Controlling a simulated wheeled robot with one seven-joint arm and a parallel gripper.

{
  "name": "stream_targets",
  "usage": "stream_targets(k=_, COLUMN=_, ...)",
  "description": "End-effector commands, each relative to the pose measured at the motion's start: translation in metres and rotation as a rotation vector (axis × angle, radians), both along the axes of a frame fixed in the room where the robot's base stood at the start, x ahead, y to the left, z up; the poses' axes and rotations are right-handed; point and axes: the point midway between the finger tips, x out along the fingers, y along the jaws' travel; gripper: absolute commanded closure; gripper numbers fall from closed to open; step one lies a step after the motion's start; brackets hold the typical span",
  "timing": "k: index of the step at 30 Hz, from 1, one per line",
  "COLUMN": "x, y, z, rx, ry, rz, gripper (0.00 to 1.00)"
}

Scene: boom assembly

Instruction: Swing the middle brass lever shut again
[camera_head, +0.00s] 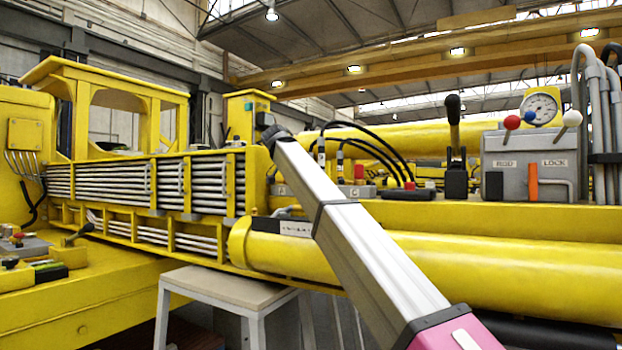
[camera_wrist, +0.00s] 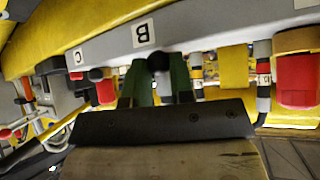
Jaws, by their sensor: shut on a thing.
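My gripper (camera_wrist: 158,72) shows in the wrist view with two green fingers in front of a grey plate (camera_wrist: 200,36) marked B. The fingers are closed around a dark round knob (camera_wrist: 158,61) just below the B label; I take it to be the end of the middle lever. The lever's brass part is hidden, so its swing angle cannot be told. In the head view my arm covers the middle station, between labels A (camera_head: 281,190) and C (camera_head: 381,194), and my gripper cannot be made out there.
Red caps flank my fingers in the wrist view, one at right (camera_wrist: 298,80) and one at left (camera_wrist: 106,91). In the head view, black hoses (camera_head: 370,150) arch behind my arm. A grey control box (camera_head: 530,165) with knobbed levers stands at right, above a yellow cylinder (camera_head: 520,265).

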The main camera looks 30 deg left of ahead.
Motion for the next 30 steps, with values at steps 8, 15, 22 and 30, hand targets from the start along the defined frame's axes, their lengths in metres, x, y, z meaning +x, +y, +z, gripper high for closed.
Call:
stream_targets(k=8, x=0.0018, y=0.0077, z=0.0002, rx=0.001, ry=0.003, rz=-0.074, gripper=1.0)
stream_targets(k=15, x=0.0024, y=0.0091, z=0.0, rx=0.001, ry=0.003, rz=-0.102, gripper=1.0)
stream_targets(k=22, x=0.0025, y=0.0091, z=-0.0002, rx=0.001, ry=0.003, rz=-0.107, gripper=1.0)
stream_targets(k=30, x=0.0025, y=0.009, z=-0.0003, rx=0.001, ry=0.003, rz=-0.107, gripper=0.67)
